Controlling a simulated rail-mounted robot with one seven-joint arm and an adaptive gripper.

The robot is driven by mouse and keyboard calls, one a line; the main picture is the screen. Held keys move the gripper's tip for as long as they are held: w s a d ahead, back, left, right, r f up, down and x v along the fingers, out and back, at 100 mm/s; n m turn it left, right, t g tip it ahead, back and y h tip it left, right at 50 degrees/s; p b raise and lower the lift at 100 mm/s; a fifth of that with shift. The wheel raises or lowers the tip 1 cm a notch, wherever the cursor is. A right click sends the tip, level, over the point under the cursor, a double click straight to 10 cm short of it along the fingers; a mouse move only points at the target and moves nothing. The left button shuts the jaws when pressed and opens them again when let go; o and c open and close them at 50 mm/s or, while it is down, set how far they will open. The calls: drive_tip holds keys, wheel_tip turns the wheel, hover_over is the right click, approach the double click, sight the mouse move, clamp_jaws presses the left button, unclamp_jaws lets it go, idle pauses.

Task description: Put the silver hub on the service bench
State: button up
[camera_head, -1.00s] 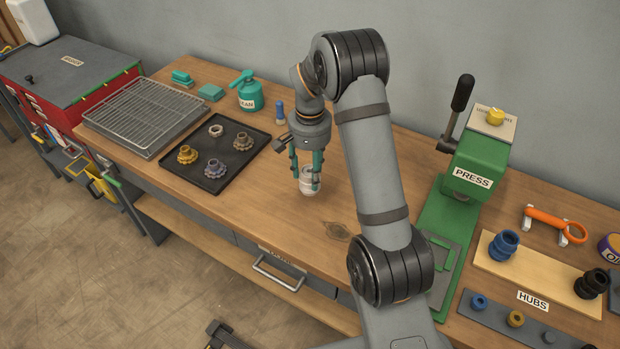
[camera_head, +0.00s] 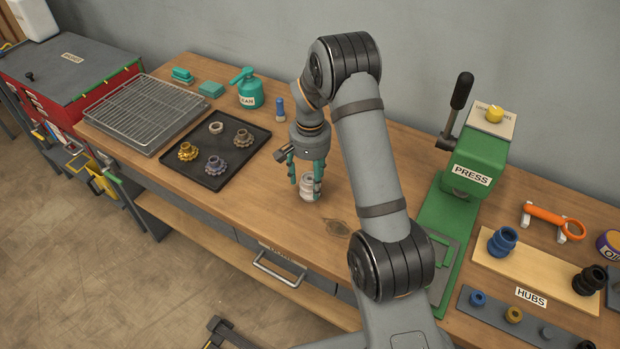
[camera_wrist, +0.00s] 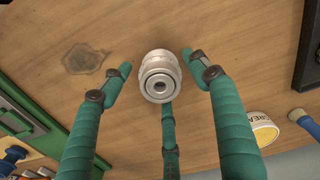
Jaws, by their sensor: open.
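The silver hub (camera_head: 308,188) stands upright on the wooden bench (camera_head: 345,190), right of the black tray. It also shows in the wrist view (camera_wrist: 160,78), with its round bore facing the camera. My gripper (camera_head: 307,182) is directly above the hub with its green fingers pointing down. In the wrist view the fingers (camera_wrist: 158,75) are spread around the hub, with visible gaps on both sides. The gripper is open and holds nothing. The head view partly hides the hub behind the fingers.
A black tray (camera_head: 232,176) with several gears lies left of my gripper. The green press (camera_head: 478,165) and the hub board (camera_head: 520,262) are at right. Bench around the hub is bare.

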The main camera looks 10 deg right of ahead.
wheel_tip(320, 180, up, 12)
drive_tip(key=b, duration=0.1)
drive_tip(key=shift+r, duration=0.15)
idle(0.6)
